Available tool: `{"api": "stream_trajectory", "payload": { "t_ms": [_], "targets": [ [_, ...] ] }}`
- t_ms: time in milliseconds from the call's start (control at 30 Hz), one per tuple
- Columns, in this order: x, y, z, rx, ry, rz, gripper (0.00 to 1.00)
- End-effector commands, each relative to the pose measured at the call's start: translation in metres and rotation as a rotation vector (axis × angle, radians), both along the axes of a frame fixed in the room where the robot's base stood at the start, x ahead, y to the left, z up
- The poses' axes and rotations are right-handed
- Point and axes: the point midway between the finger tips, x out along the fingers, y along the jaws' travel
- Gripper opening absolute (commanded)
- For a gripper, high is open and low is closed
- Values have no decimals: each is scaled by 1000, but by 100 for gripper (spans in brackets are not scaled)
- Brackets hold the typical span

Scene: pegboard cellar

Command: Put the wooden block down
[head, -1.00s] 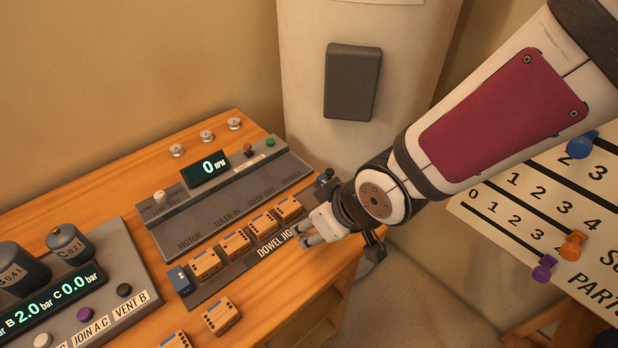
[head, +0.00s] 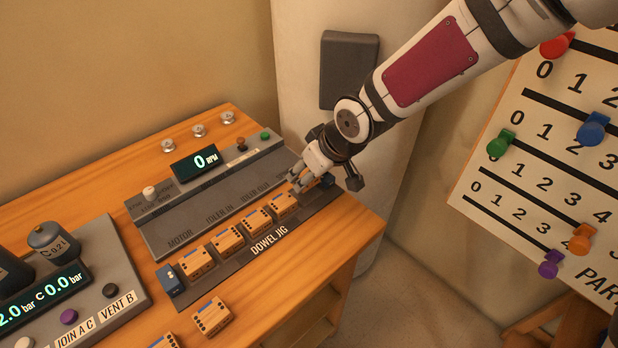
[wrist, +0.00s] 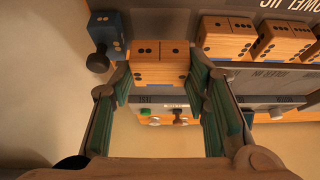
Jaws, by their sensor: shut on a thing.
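A wooden block (wrist: 160,70) with dark round holes sits between my gripper's teal finger pads in the wrist view. My gripper (head: 299,181) is shut on it at the right end of the dowel jig (head: 245,250). In the head view the fingers mostly hide the held block. In the wrist view it lies beside a blue end piece (wrist: 107,38) and another wooden block (wrist: 228,40). It looks slightly larger and out of line with the row. I cannot tell whether it touches the jig. Several similar blocks stand in the jig row, including one at its left end (head: 195,263).
A grey console with an rpm display (head: 195,161) lies behind the jig. A loose wooden block (head: 212,316) stands on the table in front. A gauge panel (head: 70,283) is at left. The table's front right is clear. A numbered board (head: 540,140) stands at right.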

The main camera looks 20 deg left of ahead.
Motion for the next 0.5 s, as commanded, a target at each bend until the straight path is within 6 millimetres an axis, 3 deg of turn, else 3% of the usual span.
{"api": "stream_trajectory", "payload": {
  "t_ms": [133, 500],
  "targets": [
    [-1, 0, -18, 0, 2, 2, 18],
    [0, 0, -21, 0, 0, 0, 18]
  ]
}}
